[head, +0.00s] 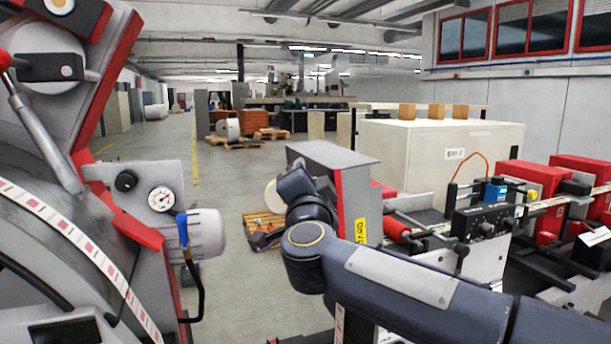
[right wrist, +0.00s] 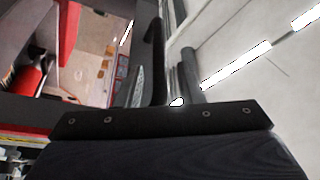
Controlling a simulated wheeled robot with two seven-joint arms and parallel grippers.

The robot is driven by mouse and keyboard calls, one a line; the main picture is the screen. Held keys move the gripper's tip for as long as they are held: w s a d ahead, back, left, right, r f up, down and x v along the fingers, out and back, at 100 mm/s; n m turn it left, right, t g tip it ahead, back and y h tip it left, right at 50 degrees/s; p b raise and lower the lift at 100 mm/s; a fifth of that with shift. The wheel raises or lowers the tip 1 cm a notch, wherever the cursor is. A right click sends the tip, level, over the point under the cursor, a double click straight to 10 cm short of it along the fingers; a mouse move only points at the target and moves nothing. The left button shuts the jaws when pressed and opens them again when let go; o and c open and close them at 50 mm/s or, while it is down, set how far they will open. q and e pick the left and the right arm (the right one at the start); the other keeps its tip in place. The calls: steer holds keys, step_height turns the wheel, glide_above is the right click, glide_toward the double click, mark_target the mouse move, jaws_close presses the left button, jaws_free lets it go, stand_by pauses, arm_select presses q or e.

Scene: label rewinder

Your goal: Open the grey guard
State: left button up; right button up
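A grey box-shaped cover with a red edge (head: 336,155), which looks like the grey guard, stands at the middle of the head view, left of the label machine. My right arm reaches in from the right and bends in front of its lower left part. In the right wrist view, a dark upright bar (right wrist: 158,60) and a grey rounded piece (right wrist: 187,75) stand close together beyond my dark wrist plate. I cannot tell which are fingers or whether they hold anything. My left gripper is out of view.
A large machine with a gauge (head: 161,198) and a blue-tipped lever (head: 182,230) fills the left. Label machine parts (head: 483,222) and red housings (head: 533,177) lie at right. A white cabinet (head: 440,152) stands behind. The aisle floor (head: 225,190) is open.

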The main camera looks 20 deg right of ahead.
steer(key=shift+r+b+v, duration=0.15)
steer(key=shift+b+v, duration=0.1)
steer(key=shift+v, duration=1.2)
steer(key=shift+r+b+v, duration=0.15)
steer(key=shift+b+v, duration=0.1)
steer(key=shift+v, duration=1.2)
steer(key=shift+s, duration=0.1)
steer(key=b+v, duration=0.1)
steer(key=v, duration=0.7)
steer(key=shift+s+f, duration=0.35)
steer(key=shift+f, duration=0.15)
steer(key=shift+d, duration=0.1)
